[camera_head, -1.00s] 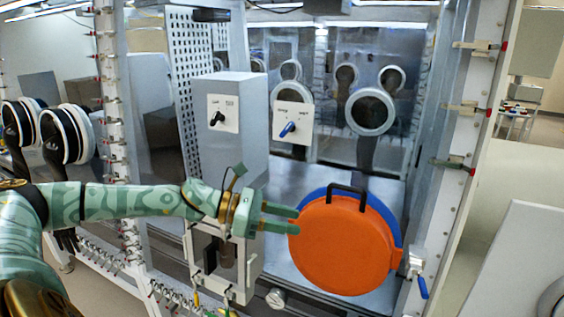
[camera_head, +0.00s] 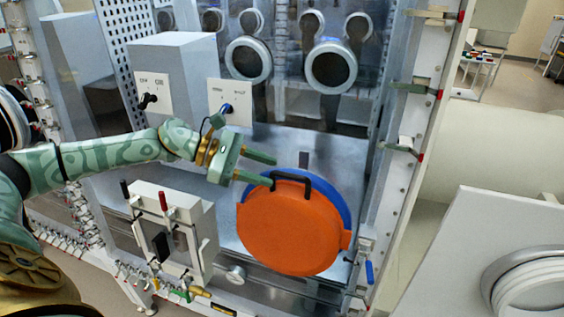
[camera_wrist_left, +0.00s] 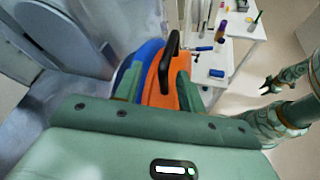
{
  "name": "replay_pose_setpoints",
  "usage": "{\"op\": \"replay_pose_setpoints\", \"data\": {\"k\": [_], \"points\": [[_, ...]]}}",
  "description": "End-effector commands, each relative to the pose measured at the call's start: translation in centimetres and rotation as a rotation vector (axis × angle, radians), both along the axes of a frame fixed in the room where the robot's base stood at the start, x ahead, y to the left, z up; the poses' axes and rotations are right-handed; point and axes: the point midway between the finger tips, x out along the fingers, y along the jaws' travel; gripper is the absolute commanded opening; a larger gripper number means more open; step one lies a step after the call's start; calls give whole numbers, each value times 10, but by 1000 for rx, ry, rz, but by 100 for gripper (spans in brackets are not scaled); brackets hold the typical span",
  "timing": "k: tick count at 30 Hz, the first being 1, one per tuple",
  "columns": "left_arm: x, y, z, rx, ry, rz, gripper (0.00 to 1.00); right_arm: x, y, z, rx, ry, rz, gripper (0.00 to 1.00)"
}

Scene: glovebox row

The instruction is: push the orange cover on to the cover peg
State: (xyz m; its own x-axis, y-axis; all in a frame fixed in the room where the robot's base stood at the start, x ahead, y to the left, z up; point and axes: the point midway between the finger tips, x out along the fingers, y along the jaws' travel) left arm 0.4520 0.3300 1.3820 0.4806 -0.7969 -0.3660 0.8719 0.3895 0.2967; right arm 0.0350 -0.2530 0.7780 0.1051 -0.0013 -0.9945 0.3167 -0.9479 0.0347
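The orange cover (camera_head: 288,232), a round disc with a black handle (camera_head: 291,182) at its top, stands in front of a blue disc (camera_head: 336,186) at the glovebox front. My left gripper (camera_head: 274,170) is at the cover's upper left. Its fingers are apart, and the lower fingertip is close to the handle; I cannot tell whether they touch. In the left wrist view, the cover (camera_wrist_left: 160,88) and handle (camera_wrist_left: 168,58) show between and beyond the fingers. I cannot make out the cover peg. My right gripper (camera_wrist_left: 268,84) shows small at the right; its opening is unclear.
A white box with levers (camera_head: 170,225) stands below my left arm. A valve with a blue lever (camera_head: 369,272) is right of the cover. A glovebox frame post (camera_head: 408,160) rises at the right. The wrist view shows a white table (camera_wrist_left: 236,55) with small items.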

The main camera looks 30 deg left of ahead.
Motion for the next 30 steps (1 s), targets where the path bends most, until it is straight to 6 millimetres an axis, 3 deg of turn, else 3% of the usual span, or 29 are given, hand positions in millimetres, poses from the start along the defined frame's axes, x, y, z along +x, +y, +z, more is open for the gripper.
{"op": "replay_pose_setpoints", "data": {"k": [2,5,13,20,24,27,28,29,30], "points": [[8,-13,-1,-3,-1,0,40,17,1,15,3,-28,-1,36],[16,-26,-8,-2,0,0,40,23,2,23,4,-37,-1,36],[25,-41,-19,1,2,1,40,2,1,28,2,-6,0,36],[25,-41,-21,1,1,2,40,2,1,27,1,-5,1,36],[25,-40,-20,1,1,2,1,4,1,27,1,-7,1,36],[25,-40,-20,1,1,2,0,5,0,27,1,-9,1,36],[25,-40,-20,1,1,2,7,5,0,27,1,-9,1,36],[25,-40,-20,1,1,2,0,6,0,27,1,-10,1,36],[25,-40,-20,1,1,2,0,6,0,27,1,-10,1,36]]}}
